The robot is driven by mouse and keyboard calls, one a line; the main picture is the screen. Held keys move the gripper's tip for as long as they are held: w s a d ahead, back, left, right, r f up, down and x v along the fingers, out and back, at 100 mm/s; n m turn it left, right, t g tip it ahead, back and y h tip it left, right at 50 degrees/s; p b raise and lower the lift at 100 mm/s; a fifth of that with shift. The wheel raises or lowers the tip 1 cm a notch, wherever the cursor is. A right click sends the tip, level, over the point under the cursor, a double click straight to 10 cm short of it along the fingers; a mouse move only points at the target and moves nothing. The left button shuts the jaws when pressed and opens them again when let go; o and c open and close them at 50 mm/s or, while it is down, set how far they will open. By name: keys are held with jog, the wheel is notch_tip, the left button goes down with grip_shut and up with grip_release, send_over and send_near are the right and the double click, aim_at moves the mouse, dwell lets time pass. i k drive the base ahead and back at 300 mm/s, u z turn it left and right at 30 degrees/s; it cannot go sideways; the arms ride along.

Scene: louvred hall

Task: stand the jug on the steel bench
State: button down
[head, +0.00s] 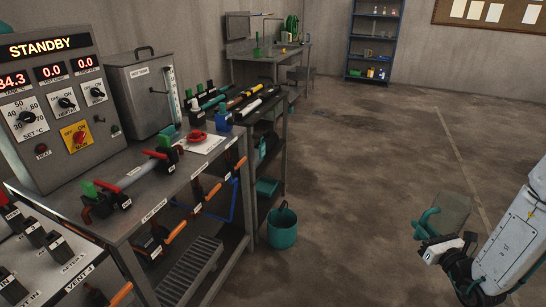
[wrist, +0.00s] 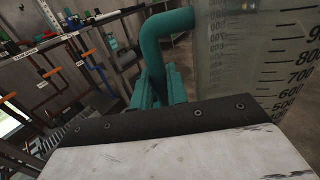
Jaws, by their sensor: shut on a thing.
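The jug (head: 454,213) is a see-through measuring jug with a teal handle, held in the air at the right of the head view. In the wrist view its body with printed volume marks (wrist: 265,60) fills the upper right. My gripper (head: 428,226) is shut on the jug's handle; its teal fingers (wrist: 165,88) show below the handle's bend in the wrist view. A steel bench (head: 205,178) with pipes and valves runs along the left. Another grey metal bench (head: 292,52) stands at the far wall. I cannot tell from looks alone which is meant.
A control panel (head: 50,110) and a steel tank (head: 142,92) stand on the left bench. A teal bucket (head: 282,228) is on the floor beside it. A blue shelf (head: 374,40) stands at the back. The middle floor is clear.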

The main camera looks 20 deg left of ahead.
aim_at(114, 172)
jog(key=k, duration=0.2)
jog(key=z, duration=1.05)
jog(key=i, duration=1.4)
jog(key=u, duration=3.65)
